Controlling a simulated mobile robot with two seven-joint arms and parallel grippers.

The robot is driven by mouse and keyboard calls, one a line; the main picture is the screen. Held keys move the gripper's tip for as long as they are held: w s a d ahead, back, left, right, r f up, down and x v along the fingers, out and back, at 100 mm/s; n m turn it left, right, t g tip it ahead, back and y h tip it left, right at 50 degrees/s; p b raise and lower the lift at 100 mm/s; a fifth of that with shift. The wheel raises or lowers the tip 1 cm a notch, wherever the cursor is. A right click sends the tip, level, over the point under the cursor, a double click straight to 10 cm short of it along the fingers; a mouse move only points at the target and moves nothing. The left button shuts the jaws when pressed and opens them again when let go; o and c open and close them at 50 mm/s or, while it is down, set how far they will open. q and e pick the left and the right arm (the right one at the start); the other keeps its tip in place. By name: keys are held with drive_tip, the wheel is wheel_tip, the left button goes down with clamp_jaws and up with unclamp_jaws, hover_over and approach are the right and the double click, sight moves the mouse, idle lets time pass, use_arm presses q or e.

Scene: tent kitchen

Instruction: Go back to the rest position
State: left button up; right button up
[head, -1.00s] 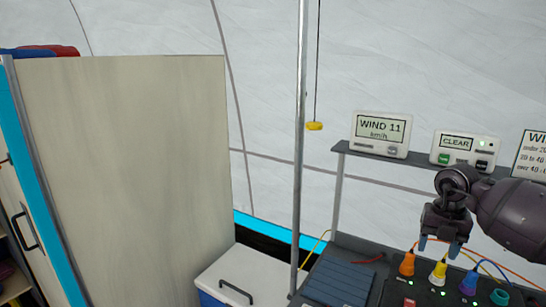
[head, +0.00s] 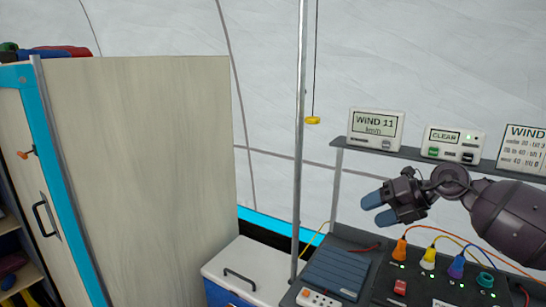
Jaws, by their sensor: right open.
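My right gripper (head: 376,209) is at the right of the head view, above the dark panel. Its blue-tipped fingers point left, apart from each other, with nothing between them. My right arm comes in from the right edge. My left gripper is not in the picture.
A shelf (head: 420,158) behind the gripper carries a wind display (head: 376,129) and a CLEAR unit (head: 452,143). A metal pole (head: 300,140), a hanging yellow pull (head: 312,120), a white-lidded cooler (head: 250,268) and a tall cabinet (head: 140,170) stand left.

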drive_tip(key=s+a+r+m+t+y, duration=0.1)
drive_tip(key=a+r+m+t+y, duration=0.15)
drive_tip(key=a+y, duration=0.35)
drive_tip(key=s+d+f+m+t+h, duration=0.4)
drive_tip(key=s+f+m+t+h, duration=0.15)
drive_tip(key=f+m, duration=0.6)
drive_tip(key=s+d+f+m+t+h, duration=0.4)
drive_tip(key=f+m+h, duration=0.3)
drive_tip(key=f+m, duration=0.5)
drive_tip(key=s+f+m+g+h, duration=0.1)
drive_tip(key=s+f+m, duration=0.1)
drive_tip(key=s+f, duration=0.3)
drive_tip(key=s+d+f+m+g+h, duration=0.1)
drive_tip(key=s+f, duration=0.4)
drive_tip(key=s, duration=0.6)
drive_tip(key=s+d+f+m+g+h, duration=0.1)
drive_tip(key=s+f+m+g, duration=0.2)
drive_tip(key=s+f+m, duration=0.2)
drive_tip(key=s, duration=0.3)
drive_tip(key=shift+s+f, duration=0.2)
